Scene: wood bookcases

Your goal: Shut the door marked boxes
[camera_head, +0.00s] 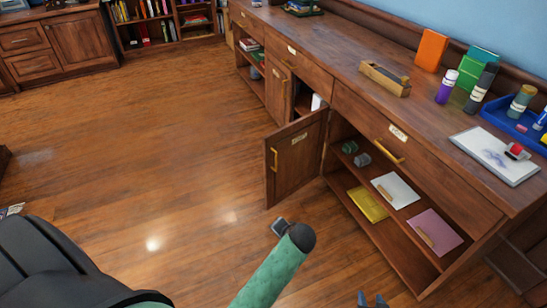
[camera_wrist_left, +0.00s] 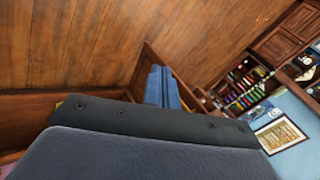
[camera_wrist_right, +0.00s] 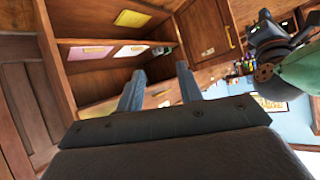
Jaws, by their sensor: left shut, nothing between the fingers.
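A wooden door (camera_head: 296,160) stands swung out from the long cabinet, with a gold handle (camera_head: 275,158) and a small pale label (camera_head: 299,138) too small to read. It also shows in the right wrist view (camera_wrist_right: 205,32). In the left wrist view, my left gripper (camera_wrist_left: 162,86) has its blue fingers together and empty, near a brown wooden panel; its fingers cannot be made out in the head view. My right gripper (camera_head: 372,299) is at the bottom edge of the head view, before the open shelves. In the right wrist view its fingers (camera_wrist_right: 159,85) are apart and empty.
Right of the door, open shelves hold yellow (camera_head: 368,204), white (camera_head: 396,190) and pink (camera_head: 436,232) flat items. Another door (camera_head: 277,92) sits left of the opening. The top carries an orange box (camera_head: 431,50), a blue tray (camera_head: 515,122) and bottles. The floor (camera_head: 150,150) left is clear.

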